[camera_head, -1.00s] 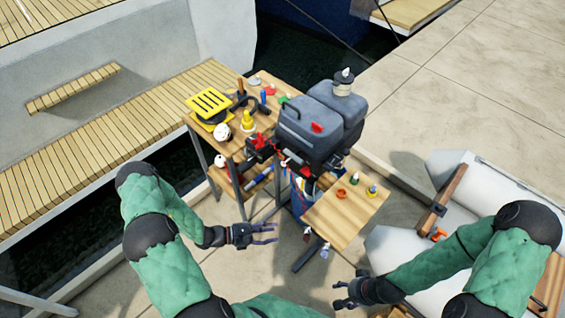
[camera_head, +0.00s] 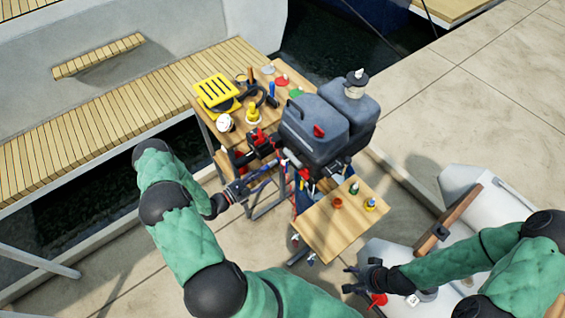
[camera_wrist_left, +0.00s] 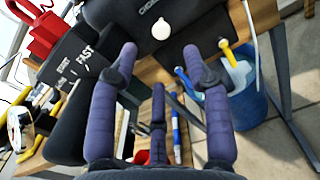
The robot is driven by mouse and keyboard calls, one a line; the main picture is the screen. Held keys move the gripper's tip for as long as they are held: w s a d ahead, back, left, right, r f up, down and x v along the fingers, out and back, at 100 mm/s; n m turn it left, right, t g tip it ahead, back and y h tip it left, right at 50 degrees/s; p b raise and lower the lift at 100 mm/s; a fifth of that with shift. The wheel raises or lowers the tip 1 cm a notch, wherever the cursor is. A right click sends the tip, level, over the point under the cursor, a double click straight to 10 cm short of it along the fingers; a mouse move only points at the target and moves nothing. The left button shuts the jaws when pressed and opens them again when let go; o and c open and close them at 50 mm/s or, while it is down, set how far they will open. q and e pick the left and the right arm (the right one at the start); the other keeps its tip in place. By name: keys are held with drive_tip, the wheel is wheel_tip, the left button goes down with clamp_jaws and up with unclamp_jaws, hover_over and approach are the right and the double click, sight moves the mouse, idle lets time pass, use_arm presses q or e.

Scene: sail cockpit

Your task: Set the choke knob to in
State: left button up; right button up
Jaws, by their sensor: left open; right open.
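The grey outboard motor (camera_head: 313,128) stands at the middle of the head view. In the left wrist view a pale round knob (camera_wrist_left: 161,28), which looks like the choke knob, sits on the motor's dark front (camera_wrist_left: 150,45). I cannot tell how far it is in or out. My left gripper (camera_head: 238,188) is open and empty, below the motor's front-left side. In the left wrist view its spread fingers (camera_wrist_left: 160,65) point toward the motor, with the knob beyond and between their tips. My right gripper (camera_head: 358,279) is open and empty near the small wooden board.
The dark tiller grip (camera_wrist_left: 75,70) marked START and FAST is close left of the fingers. A cluttered wooden table (camera_head: 207,120) stands behind left, and a small board (camera_head: 318,232) with small parts in front right. A blue bucket (camera_wrist_left: 238,100) is below right.

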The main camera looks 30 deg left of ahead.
sight(282, 163)
use_arm(q)
drive_tip(key=x, duration=0.9)
drive_tip(key=shift+d+b, duration=0.1)
drive_tip(key=shift+b, duration=0.25)
clamp_jaws()
